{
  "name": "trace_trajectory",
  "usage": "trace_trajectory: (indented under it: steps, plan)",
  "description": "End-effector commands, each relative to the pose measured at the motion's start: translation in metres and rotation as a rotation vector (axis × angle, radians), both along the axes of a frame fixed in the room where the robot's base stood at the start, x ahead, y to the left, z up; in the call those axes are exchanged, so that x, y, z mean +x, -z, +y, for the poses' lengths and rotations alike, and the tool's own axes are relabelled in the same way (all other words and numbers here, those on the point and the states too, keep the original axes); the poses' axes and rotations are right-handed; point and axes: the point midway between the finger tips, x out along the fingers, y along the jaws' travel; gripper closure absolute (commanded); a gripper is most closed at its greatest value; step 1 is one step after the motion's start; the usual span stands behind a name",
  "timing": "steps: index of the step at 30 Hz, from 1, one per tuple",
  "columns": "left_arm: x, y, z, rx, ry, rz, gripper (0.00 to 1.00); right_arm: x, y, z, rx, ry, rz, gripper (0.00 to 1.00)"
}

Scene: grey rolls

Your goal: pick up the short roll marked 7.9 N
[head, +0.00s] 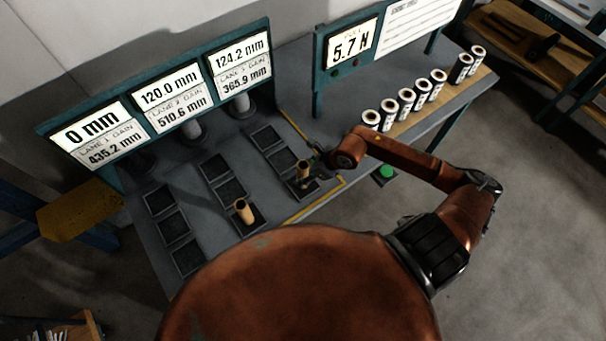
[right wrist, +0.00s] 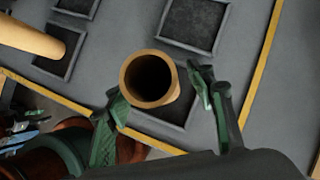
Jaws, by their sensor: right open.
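Several short rolls with dark ends and white labels (head: 406,98) stand in a row on a wooden strip at the right of the bench. Their marks are too small to read, so I cannot tell which is 7.9 N. That tube also shows in the head view (head: 303,169). I cannot tell whether the fingers touch it. My left gripper is not in view.
A second tan tube (head: 244,211) stands on another dark pad. A sign reading 5.7 N (head: 352,49) stands behind the rolls. Three lane displays (head: 170,98) line the back. A green button (head: 386,172) is at the front edge.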

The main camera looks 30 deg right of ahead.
Motion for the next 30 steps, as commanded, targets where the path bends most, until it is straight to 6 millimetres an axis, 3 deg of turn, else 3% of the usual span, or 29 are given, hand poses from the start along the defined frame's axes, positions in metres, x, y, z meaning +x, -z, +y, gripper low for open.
trace_trajectory:
  steps: [5, 21, 30]
  plan:
    - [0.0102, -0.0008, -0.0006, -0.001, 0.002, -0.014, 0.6, 0.0, -0.0002, 0.0003, 0.0, -0.001, 0.0, 0.59]
    - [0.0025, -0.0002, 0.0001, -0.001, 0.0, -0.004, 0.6, 0.0002, -0.0007, 0.0003, 0.0, -0.001, 0.0, 0.95]
    - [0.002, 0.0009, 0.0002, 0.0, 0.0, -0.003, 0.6, 0.0004, -0.0053, 0.0001, 0.0, -0.001, -0.001, 0.95]
